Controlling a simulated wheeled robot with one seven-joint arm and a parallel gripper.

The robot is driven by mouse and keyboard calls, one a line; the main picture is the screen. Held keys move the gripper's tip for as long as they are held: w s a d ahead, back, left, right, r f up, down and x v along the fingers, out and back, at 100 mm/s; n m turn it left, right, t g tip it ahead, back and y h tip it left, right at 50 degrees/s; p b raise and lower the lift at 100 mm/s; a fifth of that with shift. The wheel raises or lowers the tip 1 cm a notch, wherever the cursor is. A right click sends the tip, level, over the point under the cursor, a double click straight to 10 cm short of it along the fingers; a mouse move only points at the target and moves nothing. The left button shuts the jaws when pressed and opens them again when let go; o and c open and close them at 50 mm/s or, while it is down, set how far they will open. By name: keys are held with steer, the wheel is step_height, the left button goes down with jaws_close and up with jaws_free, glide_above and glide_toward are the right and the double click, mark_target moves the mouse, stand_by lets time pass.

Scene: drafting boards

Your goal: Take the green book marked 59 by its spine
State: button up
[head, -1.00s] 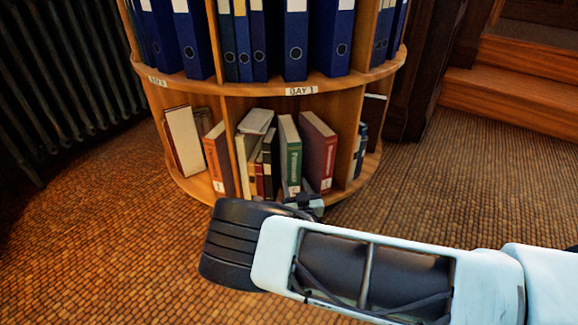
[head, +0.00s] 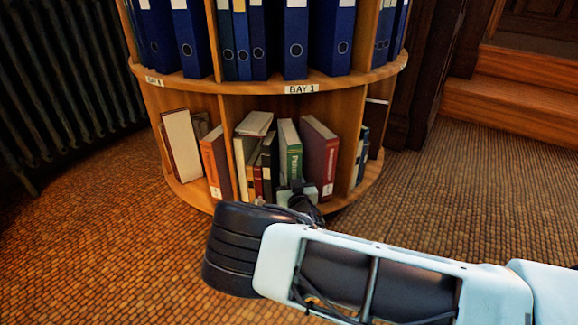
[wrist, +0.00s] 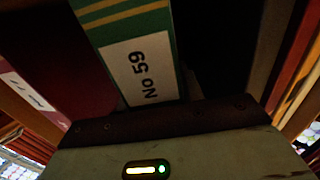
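The green book (head: 291,150) stands upright in the lower bay of the round wooden shelf, its spine facing out. In the wrist view its green spine (wrist: 130,27) is very close and carries a white label (wrist: 142,72) reading "No 59". My gripper (head: 299,190) is low in front of this spine in the head view and hides its bottom. In the wrist view the gripper's body fills the lower part, close below the label. Its fingers cannot be made out, so I cannot tell whether it is open or touching the book.
A dark red book (head: 319,155) stands right of the green one, and a black book (head: 269,165) stands left. Several pale and red books lean further left. An orange book (head: 216,160) is beyond a divider. Blue binders (head: 294,45) fill the upper shelf.

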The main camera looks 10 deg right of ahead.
jaws_close()
steer(key=shift+r, duration=0.15)
steer(key=shift+r, duration=0.1)
